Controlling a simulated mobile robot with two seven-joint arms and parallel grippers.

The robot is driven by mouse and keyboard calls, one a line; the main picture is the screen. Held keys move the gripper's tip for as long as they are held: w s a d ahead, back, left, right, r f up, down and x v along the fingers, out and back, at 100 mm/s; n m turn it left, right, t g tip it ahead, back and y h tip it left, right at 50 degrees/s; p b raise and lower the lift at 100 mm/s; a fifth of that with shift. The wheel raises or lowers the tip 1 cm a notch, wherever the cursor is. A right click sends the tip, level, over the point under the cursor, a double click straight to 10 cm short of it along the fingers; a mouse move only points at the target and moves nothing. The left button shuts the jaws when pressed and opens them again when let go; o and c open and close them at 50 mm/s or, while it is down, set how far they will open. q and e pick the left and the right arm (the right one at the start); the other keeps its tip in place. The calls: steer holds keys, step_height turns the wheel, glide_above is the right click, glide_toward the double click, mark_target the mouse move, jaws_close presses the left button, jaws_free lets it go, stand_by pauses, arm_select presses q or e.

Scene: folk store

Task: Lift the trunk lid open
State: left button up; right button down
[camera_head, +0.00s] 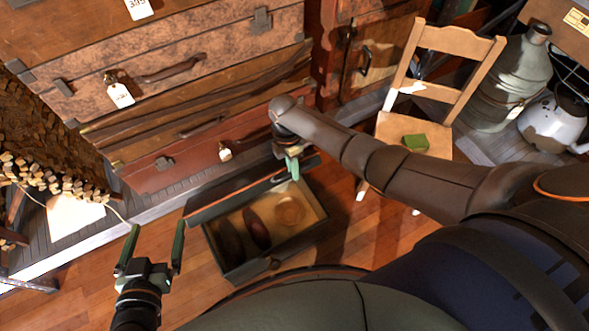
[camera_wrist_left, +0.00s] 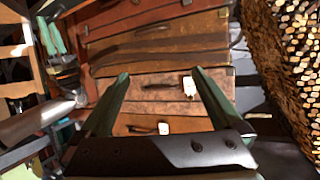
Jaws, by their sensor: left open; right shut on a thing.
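The trunk (camera_head: 265,269) is a small dark box on the wooden floor in the head view. Its lid (camera_head: 228,202) stands raised along the far side, and the light interior shows. Two dark elongated things (camera_head: 256,228) and a round tan thing (camera_head: 289,211) lie inside. My right gripper (camera_head: 293,168) is shut at the raised lid's upper edge; its fingertips and exact grip are partly hidden. My left gripper (camera_head: 151,248) is open and empty, left of the trunk and apart from it. Its spread green fingers also show in the left wrist view (camera_wrist_left: 160,88).
Large stacked suitcases (camera_head: 170,85) with tags stand close behind the trunk. A wooden chair (camera_head: 440,90) holding a green block (camera_head: 416,142) stands right. A metal milk can (camera_head: 508,82) stands farther right.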

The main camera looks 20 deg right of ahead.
arm_select(q)
steer(key=shift+f, duration=0.1)
arm_select(e)
steer(key=shift+f, duration=0.2)
steer(key=c, duration=0.9)
jaws_free()
steer(key=shift+w+a, duration=0.1)
steer(key=shift+r, duration=0.1)
steer(key=shift+r, duration=0.2)
steer(key=r+p, duration=0.1)
steer(key=r, duration=0.1)
steer(key=w+r+p, duration=0.1)
steer(key=r, duration=0.1)
steer(key=shift+r, duration=0.3)
arm_select(q)
steer(key=s+f+n+g+p, duration=0.1)
steer(key=s+f+g+p, duration=0.1)
steer(key=s+f+g, duration=0.2)
steer(key=shift+s+d+f+y, duration=0.3)
steer(key=shift+s+d+f, duration=0.1)
steer(key=shift+s+f, duration=0.25)
arm_select(e)
steer(key=r, duration=0.2)
steer(key=w+r, duration=0.1)
steer(key=r, duration=0.4)
steer(key=shift+w+r, duration=0.1)
steer(key=shift+w, duration=0.05)
